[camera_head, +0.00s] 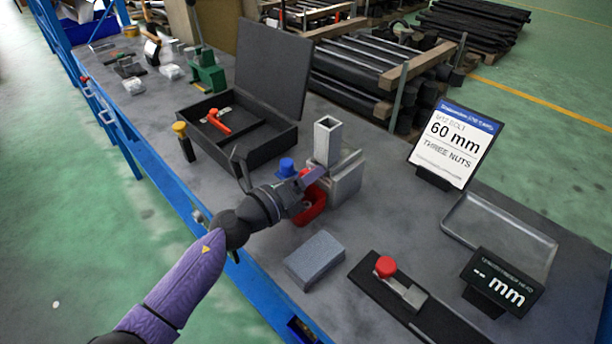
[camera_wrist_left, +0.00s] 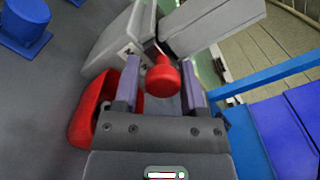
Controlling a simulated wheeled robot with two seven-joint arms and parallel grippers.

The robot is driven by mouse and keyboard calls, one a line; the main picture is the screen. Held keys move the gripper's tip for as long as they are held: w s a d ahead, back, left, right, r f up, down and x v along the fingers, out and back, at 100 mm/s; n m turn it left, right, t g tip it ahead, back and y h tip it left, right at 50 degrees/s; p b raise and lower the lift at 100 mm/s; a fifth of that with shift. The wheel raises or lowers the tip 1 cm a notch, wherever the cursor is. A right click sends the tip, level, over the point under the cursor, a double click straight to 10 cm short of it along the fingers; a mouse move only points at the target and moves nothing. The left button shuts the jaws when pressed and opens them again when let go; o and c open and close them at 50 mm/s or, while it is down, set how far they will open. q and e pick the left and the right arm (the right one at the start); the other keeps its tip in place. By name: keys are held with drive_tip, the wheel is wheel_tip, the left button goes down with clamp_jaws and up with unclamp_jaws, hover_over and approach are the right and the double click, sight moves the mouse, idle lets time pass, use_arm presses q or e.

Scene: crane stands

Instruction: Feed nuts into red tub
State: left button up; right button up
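The red tub (camera_head: 314,208) stands against the grey metal fixture (camera_head: 345,180) with an upright square tube (camera_head: 328,140). It also shows left of my fingers in the wrist view (camera_wrist_left: 88,118). My left gripper (camera_head: 312,180) is over the tub's near side, partly hiding it. In the wrist view its purple fingers (camera_wrist_left: 161,82) are apart, with a red knob (camera_wrist_left: 162,78) on a thin stem between them. I see narrow gaps beside the knob, so the fingers look open around it. I cannot make out loose nuts. My right gripper is not in view.
A blue knob (camera_head: 287,167) stands beside the gripper. An open black case (camera_head: 262,148) lies behind. A grey block (camera_head: 315,258), a black rail with a red knob (camera_head: 386,266), an empty tray (camera_head: 500,235), a "60 mm, three nuts" sign (camera_head: 452,145) and a display (camera_head: 500,283) stand right.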

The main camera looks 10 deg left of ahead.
use_arm(q)
drive_tip(key=shift+o, duration=0.7)
drive_tip(key=shift+r, duration=0.1)
drive_tip(key=shift+d, duration=0.2)
drive_tip(key=v, duration=1)
drive_tip(key=shift+w, duration=0.1)
